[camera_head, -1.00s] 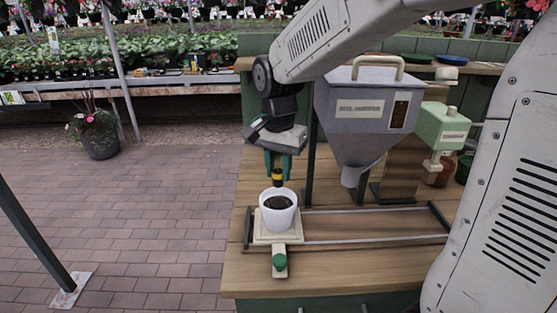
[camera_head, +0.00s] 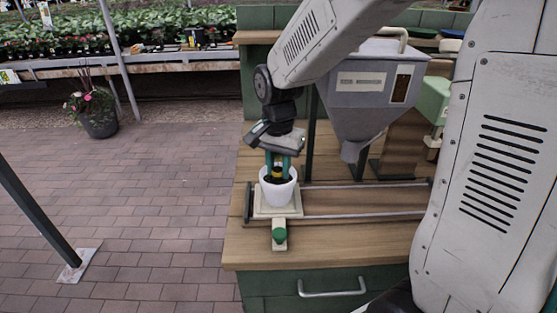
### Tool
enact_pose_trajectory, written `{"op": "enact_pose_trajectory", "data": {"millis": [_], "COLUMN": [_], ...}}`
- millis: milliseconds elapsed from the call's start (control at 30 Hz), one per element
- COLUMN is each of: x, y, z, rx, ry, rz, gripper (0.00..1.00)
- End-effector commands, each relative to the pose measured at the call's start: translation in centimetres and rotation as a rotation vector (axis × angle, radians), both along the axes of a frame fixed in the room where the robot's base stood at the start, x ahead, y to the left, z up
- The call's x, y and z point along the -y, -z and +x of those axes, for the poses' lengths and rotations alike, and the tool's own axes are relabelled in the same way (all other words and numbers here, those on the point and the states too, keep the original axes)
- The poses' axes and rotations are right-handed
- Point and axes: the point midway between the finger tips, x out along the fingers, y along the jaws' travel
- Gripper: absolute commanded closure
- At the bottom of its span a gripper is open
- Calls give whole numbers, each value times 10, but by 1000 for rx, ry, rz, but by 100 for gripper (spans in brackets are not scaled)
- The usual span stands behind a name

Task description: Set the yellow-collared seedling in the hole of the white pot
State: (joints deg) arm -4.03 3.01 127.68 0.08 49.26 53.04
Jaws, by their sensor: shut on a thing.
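The white pot (camera_head: 278,192) stands upright on a pale sliding plate (camera_head: 262,210) at the left end of the rails on the wooden bench. Dark soil shows inside its rim. My gripper (camera_head: 278,172) points down over the pot, its teal fingers shut on the yellow-collared seedling (camera_head: 277,174). The yellow collar shows between the fingers at about the height of the pot's rim, over the soil. The seedling's lower end and the hole are hidden, so I cannot tell how far in it sits.
A grey hopper (camera_head: 362,95) stands right of the pot, its spout above the rails (camera_head: 365,199). A green-knobbed handle (camera_head: 279,236) sticks out in front of the plate. A pale green dispenser (camera_head: 434,100) is partly hidden by my arm. The bench front (camera_head: 330,255) is clear.

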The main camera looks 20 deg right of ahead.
Motion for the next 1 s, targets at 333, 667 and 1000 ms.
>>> {"op": "enact_pose_trajectory", "data": {"millis": [333,667,1000], "x": [0,0,0], "y": [6,6,6], "z": [0,0,0], "rx": [0,0,0], "ry": [0,0,0], "rz": [0,0,0], "gripper": [95,95,48]}}
